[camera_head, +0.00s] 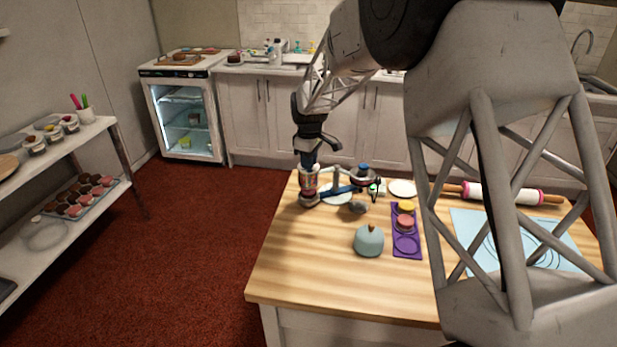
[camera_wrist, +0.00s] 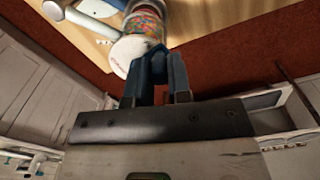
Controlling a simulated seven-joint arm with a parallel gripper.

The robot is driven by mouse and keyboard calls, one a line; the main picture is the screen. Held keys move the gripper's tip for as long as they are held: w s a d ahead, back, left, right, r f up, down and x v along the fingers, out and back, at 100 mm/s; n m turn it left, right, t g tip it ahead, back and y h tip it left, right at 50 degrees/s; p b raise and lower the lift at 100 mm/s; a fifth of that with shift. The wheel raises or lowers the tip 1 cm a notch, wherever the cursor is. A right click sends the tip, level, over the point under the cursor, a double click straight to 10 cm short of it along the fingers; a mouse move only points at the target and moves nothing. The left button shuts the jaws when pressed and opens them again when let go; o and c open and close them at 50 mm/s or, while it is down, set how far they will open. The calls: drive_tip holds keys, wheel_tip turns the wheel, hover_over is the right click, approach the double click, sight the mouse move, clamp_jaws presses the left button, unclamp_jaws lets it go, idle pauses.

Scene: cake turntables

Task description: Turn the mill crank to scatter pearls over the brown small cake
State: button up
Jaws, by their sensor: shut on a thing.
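The pearl mill (camera_head: 309,183) stands upright at the far left corner of the wooden table, a clear jar of coloured pearls. In the wrist view its jar (camera_wrist: 146,22) shows with a white round end (camera_wrist: 129,52). My gripper (camera_head: 309,165) comes down onto the mill's top from above. Its blue fingers (camera_wrist: 165,58) are shut at that end, on what seems to be the crank, which is mostly hidden between them. I cannot make out the brown small cake on the table for sure.
A rolling pin (camera_head: 500,194) lies at the right. The table's front left is clear.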

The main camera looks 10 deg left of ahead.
sight(299, 167)
drive_tip(key=shift+a, duration=0.4)
drive_tip(key=shift+a, duration=0.55)
drive_tip(key=shift+w, duration=0.1)
drive_tip(key=shift+w+a, duration=0.3)
drive_tip(key=shift+a, duration=0.25)
idle(0.3)
drive_tip(key=shift+w+a, duration=0.4)
drive_tip(key=shift+w, duration=0.2)
